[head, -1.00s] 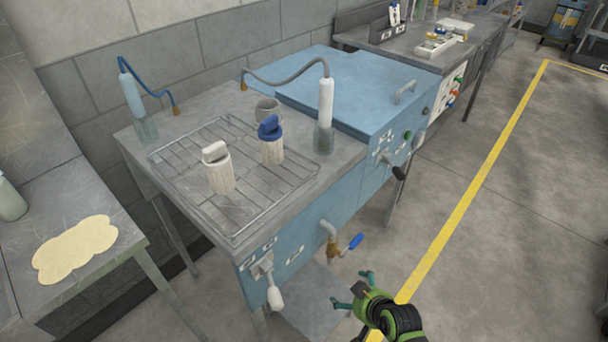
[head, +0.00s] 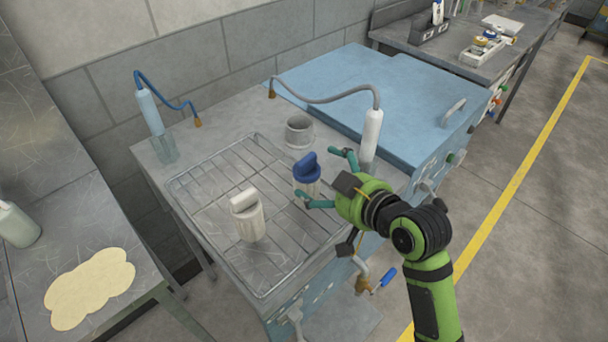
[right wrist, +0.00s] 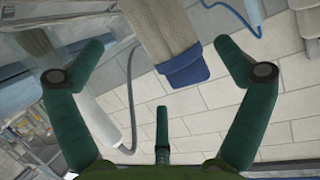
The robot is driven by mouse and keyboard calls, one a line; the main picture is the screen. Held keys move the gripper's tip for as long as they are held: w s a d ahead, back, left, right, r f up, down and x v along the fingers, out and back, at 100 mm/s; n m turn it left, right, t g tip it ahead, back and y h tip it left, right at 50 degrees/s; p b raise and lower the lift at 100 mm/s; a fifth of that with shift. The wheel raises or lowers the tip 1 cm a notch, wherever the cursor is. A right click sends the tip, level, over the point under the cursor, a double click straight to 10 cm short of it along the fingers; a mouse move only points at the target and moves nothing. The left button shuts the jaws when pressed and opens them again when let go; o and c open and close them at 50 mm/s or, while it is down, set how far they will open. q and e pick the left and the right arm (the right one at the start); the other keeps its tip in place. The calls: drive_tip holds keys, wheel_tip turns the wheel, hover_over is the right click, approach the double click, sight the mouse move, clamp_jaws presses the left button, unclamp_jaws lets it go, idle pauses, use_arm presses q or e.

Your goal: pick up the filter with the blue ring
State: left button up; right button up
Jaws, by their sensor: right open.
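The filter with the blue ring (head: 307,168) stands upright on the wire rack (head: 195,205), with a blue top over a pale ribbed body. In the right wrist view it shows as a beige body with a blue end (right wrist: 184,70), at the top middle between the fingers. My right gripper (head: 318,172) is open at the filter's right side, its teal fingers spread to either side of it. I cannot tell whether any finger touches it. A filter with a white top (head: 248,218) stands nearer on the same rack. My left gripper is out of view.
A grey cup (head: 299,131) stands behind the filter. A white nozzle on a hose (head: 371,135) stands close behind my right gripper; another hose nozzle (head: 150,113) is at the back left.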

sight(319, 177)
drive_tip(key=p+x, duration=0.1)
drive_tip(key=x, duration=0.3)
drive_tip(key=shift+s+a+r, duration=0.1)
drive_tip(key=shift+s+a, duration=0.05)
drive_tip(key=shift+w+a, duration=0.2)
drive_tip(key=shift+w, duration=0.1)
drive_tip(key=shift+w+f, duration=0.1)
drive_tip(key=shift+f, duration=0.15)
drive_tip(key=c, duration=1.2)
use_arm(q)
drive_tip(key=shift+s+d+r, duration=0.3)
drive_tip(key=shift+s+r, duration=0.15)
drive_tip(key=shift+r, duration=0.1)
use_arm(e)
drive_tip(key=shift+c, duration=0.2)
